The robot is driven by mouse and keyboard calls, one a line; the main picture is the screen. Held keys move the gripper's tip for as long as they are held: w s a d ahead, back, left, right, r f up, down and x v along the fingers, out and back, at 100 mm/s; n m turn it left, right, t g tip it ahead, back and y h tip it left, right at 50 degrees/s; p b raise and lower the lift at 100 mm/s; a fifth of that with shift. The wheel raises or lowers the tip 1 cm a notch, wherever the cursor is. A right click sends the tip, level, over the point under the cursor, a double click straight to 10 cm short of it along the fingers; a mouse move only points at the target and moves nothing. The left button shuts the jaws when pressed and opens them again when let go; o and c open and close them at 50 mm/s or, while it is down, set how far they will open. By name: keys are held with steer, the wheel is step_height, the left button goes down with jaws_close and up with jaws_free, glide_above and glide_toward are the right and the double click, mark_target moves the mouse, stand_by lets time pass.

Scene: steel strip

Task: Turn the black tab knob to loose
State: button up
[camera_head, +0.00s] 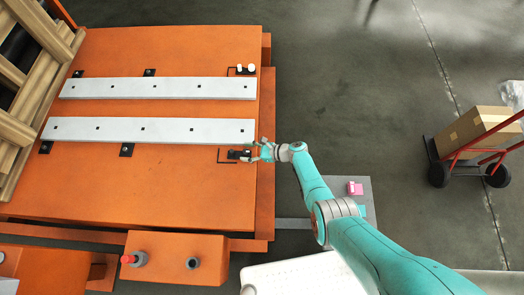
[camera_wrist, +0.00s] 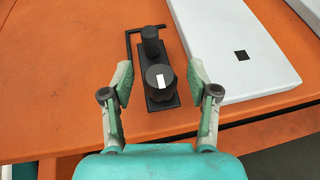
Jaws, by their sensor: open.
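The black knob (camera_wrist: 160,82) has a white mark on its top and stands on a black base plate (camera_wrist: 163,103) with a second, smaller black post (camera_wrist: 151,41) behind it. In the head view the black fixture (camera_head: 234,154) sits at the right end of the lower steel strip (camera_head: 170,130). My gripper (camera_wrist: 161,76) is open, with one finger on each side of the knob in the wrist view. I cannot tell whether the fingers touch it or how high they are. In the head view my gripper (camera_head: 254,151) partly covers the fixture.
A second steel strip (camera_head: 205,88) lies farther back on the orange table (camera_head: 150,190), with a white-knobbed fixture (camera_head: 245,69) at its right end. A pink object (camera_head: 355,188) sits on a grey surface at right. A cardboard box (camera_head: 478,130) stands on a hand truck farther right.

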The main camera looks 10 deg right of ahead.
steer(key=v, duration=1.1)
steer(key=shift+s, duration=0.1)
